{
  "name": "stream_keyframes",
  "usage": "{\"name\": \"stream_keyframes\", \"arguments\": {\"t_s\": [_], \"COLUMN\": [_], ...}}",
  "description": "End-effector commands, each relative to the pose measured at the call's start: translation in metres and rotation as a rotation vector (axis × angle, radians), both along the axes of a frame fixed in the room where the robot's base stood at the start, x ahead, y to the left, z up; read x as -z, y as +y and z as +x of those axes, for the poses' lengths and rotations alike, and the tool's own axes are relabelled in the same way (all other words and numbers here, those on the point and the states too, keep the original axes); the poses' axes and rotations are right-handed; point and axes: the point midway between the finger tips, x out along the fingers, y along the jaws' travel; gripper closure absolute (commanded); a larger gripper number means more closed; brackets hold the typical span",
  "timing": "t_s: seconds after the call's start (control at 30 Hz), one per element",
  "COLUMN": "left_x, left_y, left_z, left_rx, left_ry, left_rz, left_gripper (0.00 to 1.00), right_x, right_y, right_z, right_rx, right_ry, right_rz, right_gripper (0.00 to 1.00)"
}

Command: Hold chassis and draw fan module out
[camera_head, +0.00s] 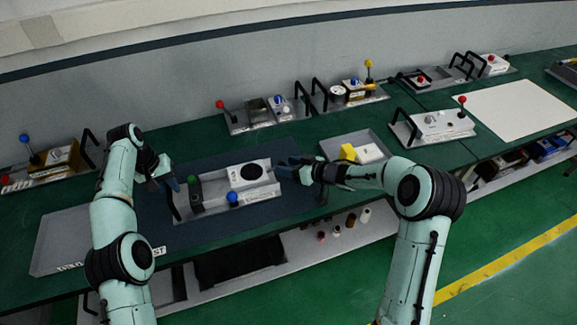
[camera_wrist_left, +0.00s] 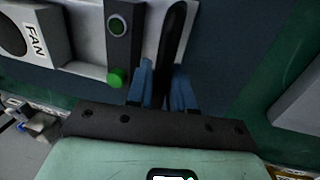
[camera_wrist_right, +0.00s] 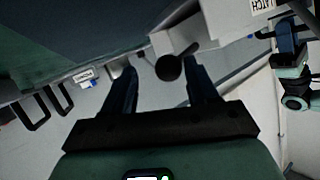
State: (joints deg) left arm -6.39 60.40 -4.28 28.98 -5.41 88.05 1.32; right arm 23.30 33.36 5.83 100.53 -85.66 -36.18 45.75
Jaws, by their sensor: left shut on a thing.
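The grey chassis (camera_head: 212,208) stands on a dark blue mat, with a black handle at its left end. My left gripper (camera_head: 170,184) is shut on this handle; in the left wrist view the handle (camera_wrist_left: 172,40) passes between the fingers. The fan module (camera_head: 252,173), with a dark round grille, sits in the chassis's right part; its FAN label (camera_wrist_left: 36,42) shows in the left wrist view. My right gripper (camera_head: 292,172) is open at the chassis's right end. In the right wrist view a black round knob (camera_wrist_right: 169,68) is near its fingertips, between them, apparently not gripped.
A grey tray (camera_head: 80,245) lies front left. Several panels with handles line the back of the green bench.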

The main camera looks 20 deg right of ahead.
Motion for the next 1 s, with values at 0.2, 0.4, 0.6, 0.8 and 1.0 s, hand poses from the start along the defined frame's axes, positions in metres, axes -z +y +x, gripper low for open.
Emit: {"name": "stream_keyframes", "arguments": {"t_s": [0.2, 0.4, 0.6, 0.8, 1.0], "left_x": [0.007, 0.007, 0.007, 0.007, 0.007], "left_y": [0.002, 0.001, 0.001, 0.001, 0.001], "left_z": [-0.001, -0.001, -0.001, -0.001, -0.001], "left_rx": [0.000, 0.000, 0.000, 0.000, 0.000], "left_ry": [0.011, 0.010, 0.009, 0.009, 0.009], "left_rz": [0.005, 0.005, 0.005, 0.005, 0.004], "left_gripper": [1.00, 1.00, 1.00, 1.00, 1.00], "right_x": [-0.002, -0.014, -0.030, -0.041, -0.045], "right_y": [-0.001, -0.019, -0.044, -0.060, -0.065], "right_z": [-0.004, -0.028, -0.062, -0.084, -0.093], "right_rx": [-0.005, -0.001, 0.001, 0.001, -0.001], "right_ry": [-0.001, -0.001, -0.001, -0.001, 0.000], "right_rz": [0.002, 0.000, 0.000, -0.001, 0.002], "right_gripper": [0.42, 0.42, 0.42, 0.42, 0.42]}}
